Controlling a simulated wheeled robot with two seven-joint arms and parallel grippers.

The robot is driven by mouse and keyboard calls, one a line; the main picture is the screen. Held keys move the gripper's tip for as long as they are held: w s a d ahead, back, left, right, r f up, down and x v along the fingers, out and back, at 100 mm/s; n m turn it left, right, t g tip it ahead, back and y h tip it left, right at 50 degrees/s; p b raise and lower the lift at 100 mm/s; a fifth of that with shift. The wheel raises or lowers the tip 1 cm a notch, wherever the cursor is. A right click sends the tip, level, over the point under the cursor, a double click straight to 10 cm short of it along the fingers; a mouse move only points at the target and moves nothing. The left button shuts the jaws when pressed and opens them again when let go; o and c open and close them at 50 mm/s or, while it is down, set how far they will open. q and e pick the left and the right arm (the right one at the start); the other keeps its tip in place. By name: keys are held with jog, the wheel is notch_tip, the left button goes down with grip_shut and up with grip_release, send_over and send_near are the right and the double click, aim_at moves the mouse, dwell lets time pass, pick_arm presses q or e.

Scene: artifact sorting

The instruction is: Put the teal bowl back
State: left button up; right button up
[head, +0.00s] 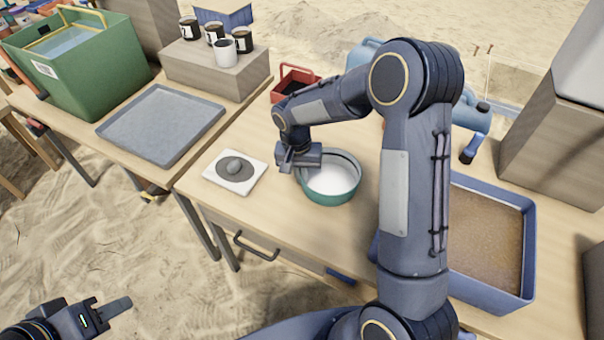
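The teal bowl (331,196) with a pale inside sits upright on the wooden table, right of a small white square with a grey rounded stone-like piece (235,170). My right gripper (287,167) is at the bowl's upper left rim, its body overlapping the rim in the picture. I cannot tell whether its fingers are closed on the rim. My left gripper (121,306) is low at the left, over sand and away from the table, with nothing visible in it. Its finger gap is not clear.
A grey tray (210,133) lies on the left table beside a green bin (108,70). Dark jars and a white cup (226,54) stand on a wooden block. A red container (294,76) is behind the bowl. A blue sand-filled tray (527,235) is at right, partly behind my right arm.

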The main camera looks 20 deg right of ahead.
jog(key=o, duration=0.4)
jog(key=shift+c, duration=0.2)
jog(key=shift+r, duration=0.1)
jog(key=shift+r, duration=0.3)
notch_tip(320, 180, up, 10)
jog(key=r+p, duration=0.1)
jog(key=p, duration=0.1)
jog(key=s+d+r+n+t+y, duration=0.1)
jog(key=s+d+r+y, duration=0.1)
jog(key=s+r, duration=0.4)
jog(key=s+a+n+t+y, duration=0.2)
jog(key=s+t, duration=0.3)
jog(key=s, duration=1.4)
jog(key=shift+s+a+n+y, duration=0.15)
jog(key=shift+a+n+y, duration=0.25)
jog(key=shift+n, duration=0.4)
